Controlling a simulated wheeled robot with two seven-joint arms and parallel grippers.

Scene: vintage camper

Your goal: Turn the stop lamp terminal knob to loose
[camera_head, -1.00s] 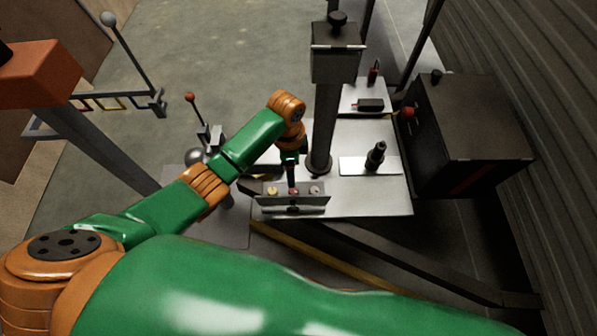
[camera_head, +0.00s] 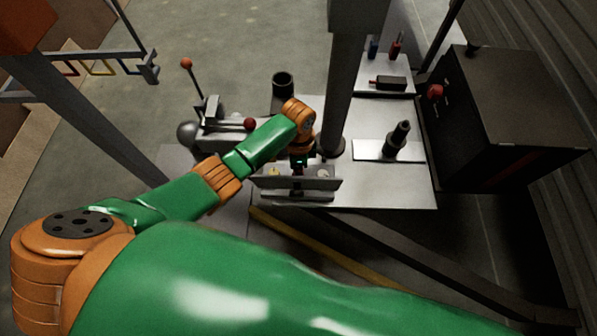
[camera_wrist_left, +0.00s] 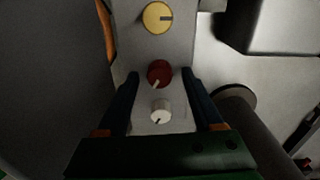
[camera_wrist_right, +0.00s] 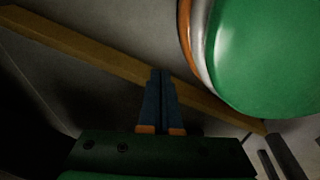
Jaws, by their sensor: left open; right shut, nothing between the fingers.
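A small terminal panel (camera_head: 328,184) stands on the metal bench below my left gripper (camera_head: 299,168). In the left wrist view its face carries a yellow knob (camera_wrist_left: 157,17), a dark red knob (camera_wrist_left: 159,72) and a white knob (camera_wrist_left: 160,110) in a row. No labels can be read, so I cannot tell which is the stop lamp terminal. My left gripper is open, its blue fingers on either side of the red knob; contact is not clear. In the head view the yellow knob (camera_head: 274,171) and white knob (camera_head: 323,174) show beside the gripper. My right gripper (camera_wrist_right: 161,73) is shut and empty.
A dark post (camera_head: 342,100) rises behind the panel. A black knob on a white plate (camera_head: 366,150) and a dark cabinet (camera_head: 500,120) are to the right. A red-ball lever (camera_head: 190,80) stands to the left. A yellow bar (camera_wrist_right: 90,48) crosses the right wrist view.

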